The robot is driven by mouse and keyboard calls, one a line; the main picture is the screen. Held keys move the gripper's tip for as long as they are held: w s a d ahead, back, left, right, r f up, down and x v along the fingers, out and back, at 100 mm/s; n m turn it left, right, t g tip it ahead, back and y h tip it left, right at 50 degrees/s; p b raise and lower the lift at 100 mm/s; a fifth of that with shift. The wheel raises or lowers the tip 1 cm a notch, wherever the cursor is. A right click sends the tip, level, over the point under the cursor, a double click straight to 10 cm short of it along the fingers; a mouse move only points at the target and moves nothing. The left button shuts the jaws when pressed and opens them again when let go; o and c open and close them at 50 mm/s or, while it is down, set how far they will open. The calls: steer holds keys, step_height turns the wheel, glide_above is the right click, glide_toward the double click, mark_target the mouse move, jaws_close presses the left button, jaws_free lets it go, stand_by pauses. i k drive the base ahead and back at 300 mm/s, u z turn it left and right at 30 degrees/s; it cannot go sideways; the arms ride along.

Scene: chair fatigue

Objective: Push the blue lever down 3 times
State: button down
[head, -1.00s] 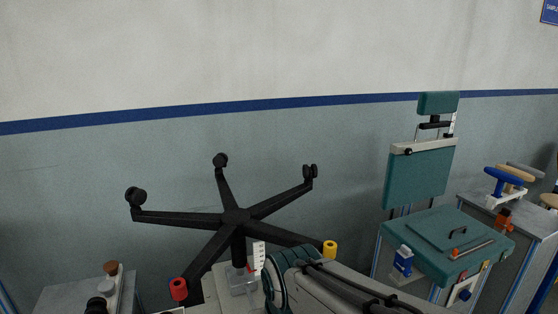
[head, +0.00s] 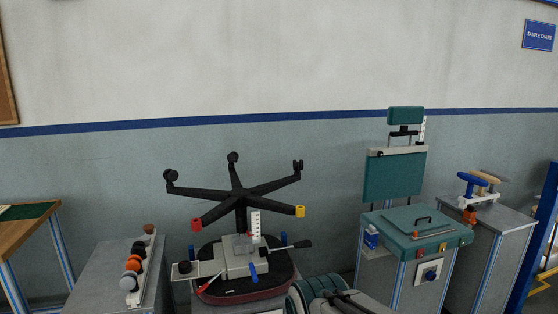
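An upturned office chair mechanism (head: 244,265) with a black star base (head: 236,195) above it stands at the lower middle of the head view. A short blue lever (head: 254,273) sticks out at its front, pointing down. Smaller blue parts show at its left (head: 191,252) and right (head: 284,239); I cannot tell which blue part is the task's lever. A red lever (head: 210,282) and a black lever (head: 303,244) also stick out. My arm enters at the bottom, right of the mechanism. My gripper is not visible.
A grey cabinet (head: 105,275) with several knobs stands left, and a wooden table (head: 25,232) at far left. A teal seat (head: 415,233) with a backrest (head: 395,176) stands right. Beyond it, a cabinet (head: 500,220) carries armrests, including a blue one (head: 472,181).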

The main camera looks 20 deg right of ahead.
mark_target(242, 243)
steer(key=z, duration=0.75)
steer(key=i, duration=1.35)
steer(key=u, duration=0.5)
